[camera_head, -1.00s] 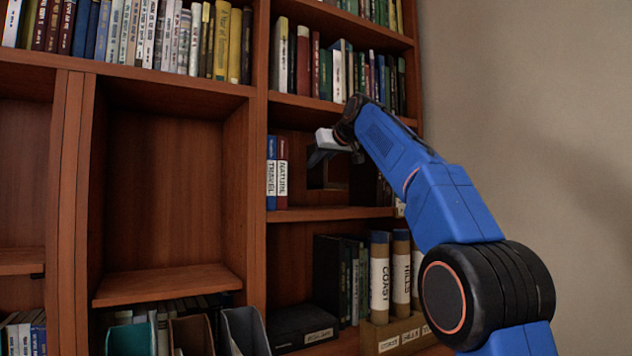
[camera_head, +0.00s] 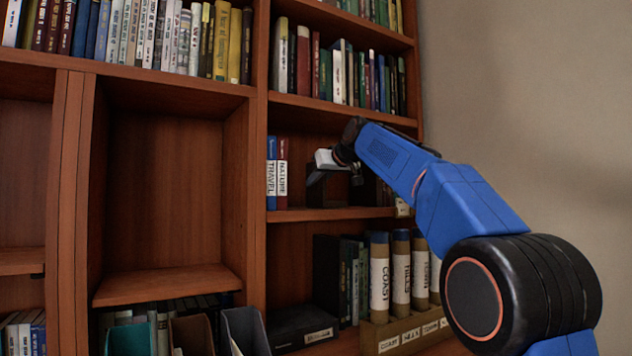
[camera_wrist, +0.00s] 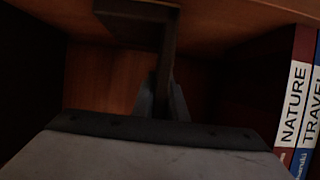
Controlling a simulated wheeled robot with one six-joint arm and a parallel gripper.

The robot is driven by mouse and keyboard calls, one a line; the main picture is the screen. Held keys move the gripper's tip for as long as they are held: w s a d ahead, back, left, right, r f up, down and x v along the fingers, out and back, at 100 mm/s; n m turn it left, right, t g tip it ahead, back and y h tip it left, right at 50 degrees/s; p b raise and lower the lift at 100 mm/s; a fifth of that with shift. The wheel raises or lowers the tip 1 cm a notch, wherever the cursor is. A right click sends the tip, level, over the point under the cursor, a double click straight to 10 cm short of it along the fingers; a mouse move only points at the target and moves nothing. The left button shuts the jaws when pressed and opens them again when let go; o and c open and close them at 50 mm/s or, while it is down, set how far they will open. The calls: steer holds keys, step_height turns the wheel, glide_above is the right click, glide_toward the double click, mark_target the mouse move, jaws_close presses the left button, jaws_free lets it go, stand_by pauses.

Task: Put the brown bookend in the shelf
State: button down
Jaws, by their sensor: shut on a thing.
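The brown bookend (camera_wrist: 168,50) is a dark, angled piece, seen in the wrist view between my fingers. My gripper (camera_wrist: 161,104) is shut on its upright part, and a flat plate of it extends at the top of that view. In the head view my gripper (camera_head: 322,168) reaches into the middle compartment of the right-hand shelf (camera_head: 340,213), just right of the two standing books. The bookend is dark there and hard to separate from the shadow. I cannot tell whether it touches the shelf board.
The TRAVEL book (camera_head: 271,175) and NATURE book (camera_head: 282,175) stand at the compartment's left side. A dark upright thing (camera_head: 372,190) is at its right. A shelf full of books (camera_head: 345,80) is above. Labelled tubes (camera_head: 380,280) stand below. The left compartment (camera_head: 165,190) is empty.

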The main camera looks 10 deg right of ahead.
steer(key=shift+r, duration=0.1)
steer(key=c, duration=1.8)
jaws_free()
steer(key=shift+o, duration=0.2)
steer(key=v, duration=1.2)
steer(key=shift+s, duration=0.1)
steer(key=s+d+f+m+g+h, duration=0.1)
steer(key=s+f+g, duration=0.1)
steer(key=s+f, duration=1.3)
steer(key=s+d+f+m+g+h, duration=0.1)
steer(key=s+f+g, duration=0.2)
steer(key=s+f, duration=1.2)
steer(key=s+d+f+m+g+h, duration=0.1)
steer(key=s+f+g+h, duration=0.1)
steer(key=s+f, duration=1.3)
step_height(320, 180, down, 15)
steer(key=shift+s+d+r+m+g, duration=0.2)
steer(key=shift+m+g, duration=0.1)
steer(key=shift+g, duration=0.2)
